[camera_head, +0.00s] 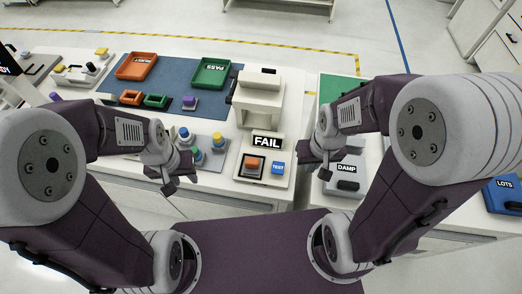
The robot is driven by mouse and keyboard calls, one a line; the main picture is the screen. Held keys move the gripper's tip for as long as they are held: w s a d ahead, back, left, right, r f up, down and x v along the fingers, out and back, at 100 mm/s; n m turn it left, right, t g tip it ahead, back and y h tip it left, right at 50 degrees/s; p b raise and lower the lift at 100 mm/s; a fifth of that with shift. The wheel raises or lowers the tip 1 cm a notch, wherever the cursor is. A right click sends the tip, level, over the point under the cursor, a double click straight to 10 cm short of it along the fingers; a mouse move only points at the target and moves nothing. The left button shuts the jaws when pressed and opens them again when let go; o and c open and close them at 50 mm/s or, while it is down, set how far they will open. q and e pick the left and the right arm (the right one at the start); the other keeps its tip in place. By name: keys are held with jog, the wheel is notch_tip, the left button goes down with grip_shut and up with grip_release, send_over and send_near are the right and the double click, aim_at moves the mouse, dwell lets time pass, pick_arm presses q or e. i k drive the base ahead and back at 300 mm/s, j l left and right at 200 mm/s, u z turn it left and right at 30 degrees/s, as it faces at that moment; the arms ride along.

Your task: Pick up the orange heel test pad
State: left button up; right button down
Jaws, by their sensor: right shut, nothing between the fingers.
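An orange pad (254,164), which looks like the heel test pad, sits on a dark square on the white tester (266,185). The tester has a black FAIL sign and a blue TEST button (278,168) right of the pad. My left gripper (178,184) is left of the tester, apart from the pad; its finger opening is too small to make out. My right gripper (311,160) is right of the tester, shut and empty, apart from the pad.
Coloured knobs (217,140) stand on a grey plate behind my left gripper. An orange tray (136,66) and a green PASS tray (211,72) lie on a blue mat. A white press-like stand (258,98) rises behind the tester. A DAMP box (346,178) is at right.

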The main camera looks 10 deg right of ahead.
aim_at(252, 165)
jog(key=u, duration=1.45)
jog(key=z, duration=1.5)
jog(key=j+u, duration=0.55)
